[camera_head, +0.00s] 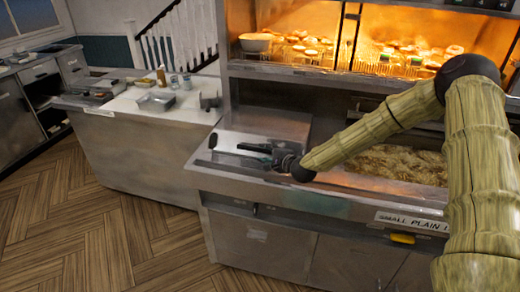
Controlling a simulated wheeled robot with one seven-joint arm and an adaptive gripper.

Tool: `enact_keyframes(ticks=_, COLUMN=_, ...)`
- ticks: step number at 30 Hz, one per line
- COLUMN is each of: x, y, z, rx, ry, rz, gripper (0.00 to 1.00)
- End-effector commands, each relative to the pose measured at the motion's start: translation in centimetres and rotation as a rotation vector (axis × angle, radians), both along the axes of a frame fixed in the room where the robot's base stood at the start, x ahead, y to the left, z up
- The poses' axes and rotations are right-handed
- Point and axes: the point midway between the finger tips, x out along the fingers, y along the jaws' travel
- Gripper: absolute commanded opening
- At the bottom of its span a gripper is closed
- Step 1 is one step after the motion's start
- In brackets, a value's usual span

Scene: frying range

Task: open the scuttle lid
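A flat steel panel (240,137), which looks like the scuttle lid, lies at the left end of the frying range top. A small black handle or knob (213,141) stands at its left side. The panel looks closed and flat. My gripper (254,151), dark with a greenish finger, is low over the panel, to the right of the black handle and apart from it. Its fingers are small and dark, so their opening is unclear. I cannot tell whether they touch the panel.
Fried food (400,163) lies in the open bay to the right, under my arm. A lit heated cabinet (330,55) rises behind. A white counter (180,108) with a metal tray (156,102) and bottles stands left. The wooden floor (100,230) at front left is clear.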

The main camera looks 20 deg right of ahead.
Motion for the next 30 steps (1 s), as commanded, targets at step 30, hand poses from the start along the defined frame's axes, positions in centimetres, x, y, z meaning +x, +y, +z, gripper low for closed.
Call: enact_keyframes(ticks=30, x=4.6, y=1.1, z=-1.6, rx=0.000, ry=0.000, rz=-0.001, gripper=0.10)
